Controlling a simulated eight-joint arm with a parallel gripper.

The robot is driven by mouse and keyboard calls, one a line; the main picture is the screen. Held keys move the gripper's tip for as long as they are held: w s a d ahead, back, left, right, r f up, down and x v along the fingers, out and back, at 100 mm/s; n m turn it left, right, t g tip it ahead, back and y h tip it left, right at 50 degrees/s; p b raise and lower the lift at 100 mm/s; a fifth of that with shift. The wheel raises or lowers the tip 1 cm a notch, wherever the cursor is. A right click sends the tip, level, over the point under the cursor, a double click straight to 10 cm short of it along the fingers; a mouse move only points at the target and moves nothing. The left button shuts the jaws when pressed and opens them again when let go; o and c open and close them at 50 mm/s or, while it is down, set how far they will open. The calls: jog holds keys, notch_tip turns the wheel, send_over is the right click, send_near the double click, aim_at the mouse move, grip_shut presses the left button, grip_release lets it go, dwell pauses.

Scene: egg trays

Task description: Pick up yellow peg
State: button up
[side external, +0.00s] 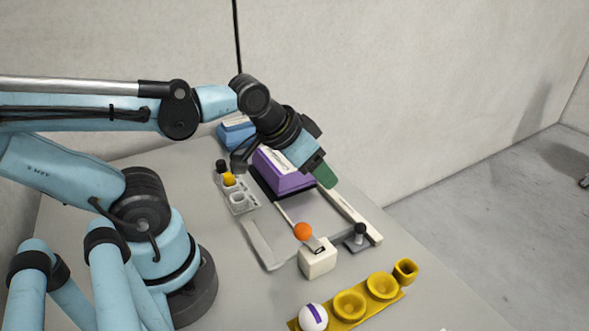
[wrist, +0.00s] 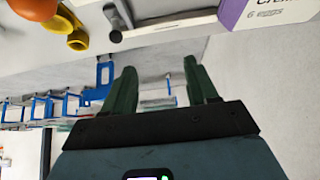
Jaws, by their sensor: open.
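The yellow peg (side external: 229,180) stands in a small grey rack (side external: 240,202) beside a black peg (side external: 221,166), left of the purple egg box (side external: 283,172). My gripper (side external: 325,176) is above the right side of the purple box, well to the right of the peg and apart from it. In the wrist view my gripper (wrist: 160,84) shows two dark green fingers spread apart with nothing between them. I cannot make out the yellow peg in the wrist view.
A yellow cup holder (side external: 365,306) bears a white egg (side external: 313,317) at the front. A blue box (side external: 237,133) is at the back.

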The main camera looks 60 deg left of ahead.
jog(key=n, duration=0.1)
jog(key=r+n+g, duration=0.2)
jog(key=n+g, duration=0.5)
jog(key=n, duration=2.5)
send_over(229, 174)
jog(key=f, duration=0.6)
jog(key=shift+w+a+f, duration=0.1)
jog(key=shift+a+f, duration=0.1)
jog(key=shift+f, duration=0.15)
jog(key=shift+d+f, duration=0.15)
jog(key=shift+f, duration=0.75)
jog(key=shift+d+f, duration=0.1)
jog(key=shift+f, duration=1.85)
jog(key=shift+c, duration=0.3)
grip_shut()
